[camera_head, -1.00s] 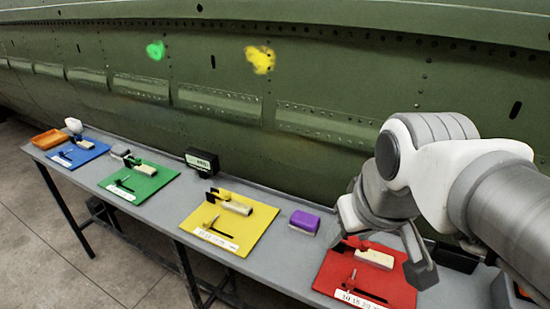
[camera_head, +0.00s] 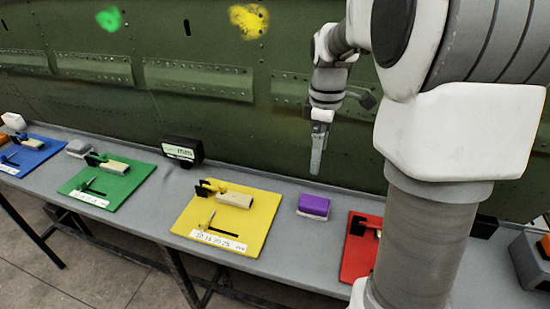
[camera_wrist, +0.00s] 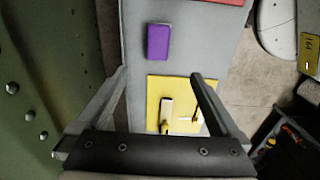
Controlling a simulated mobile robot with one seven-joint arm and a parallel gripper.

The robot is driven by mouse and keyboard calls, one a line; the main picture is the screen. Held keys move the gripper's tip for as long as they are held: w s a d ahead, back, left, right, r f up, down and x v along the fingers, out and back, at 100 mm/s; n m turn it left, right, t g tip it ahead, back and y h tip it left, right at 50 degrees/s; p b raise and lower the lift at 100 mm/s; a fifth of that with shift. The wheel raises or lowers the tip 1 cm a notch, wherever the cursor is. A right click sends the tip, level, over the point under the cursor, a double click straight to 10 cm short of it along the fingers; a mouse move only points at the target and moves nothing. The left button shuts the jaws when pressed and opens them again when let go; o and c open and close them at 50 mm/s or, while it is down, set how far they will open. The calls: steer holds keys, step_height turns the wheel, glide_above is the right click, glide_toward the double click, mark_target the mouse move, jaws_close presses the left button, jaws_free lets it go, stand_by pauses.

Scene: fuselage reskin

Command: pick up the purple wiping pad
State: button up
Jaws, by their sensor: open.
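The purple wiping pad (camera_head: 314,206) is a small block with a pale underside. It lies on the grey bench between the yellow mat and the red mat. In the wrist view the purple pad (camera_wrist: 158,42) lies beyond the fingertips, roughly midway across the space between them. My gripper (camera_head: 316,165) is above the bench, over the pad and apart from it, its fingers pointing down. In the wrist view my gripper (camera_wrist: 159,74) has its two fingers spread wide with nothing between them.
The yellow mat (camera_head: 258,225) with a pale block and tool is left of the pad. The red mat (camera_head: 355,260) is to the right, partly hidden by my arm. A dark display box (camera_head: 183,151) stands at the bench's back edge. The green fuselage wall (camera_head: 270,130) rises behind.

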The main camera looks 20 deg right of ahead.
steer(key=b, duration=0.2)
glide_above(313, 201)
step_height(313, 201, down, 12)
steer(key=shift+s+a+r, duration=0.1)
steer(key=shift+r, duration=0.15)
steer(key=shift+f+b, duration=0.5)
steer(key=shift+f, duration=2.65)
steer(key=c, duration=1.4)
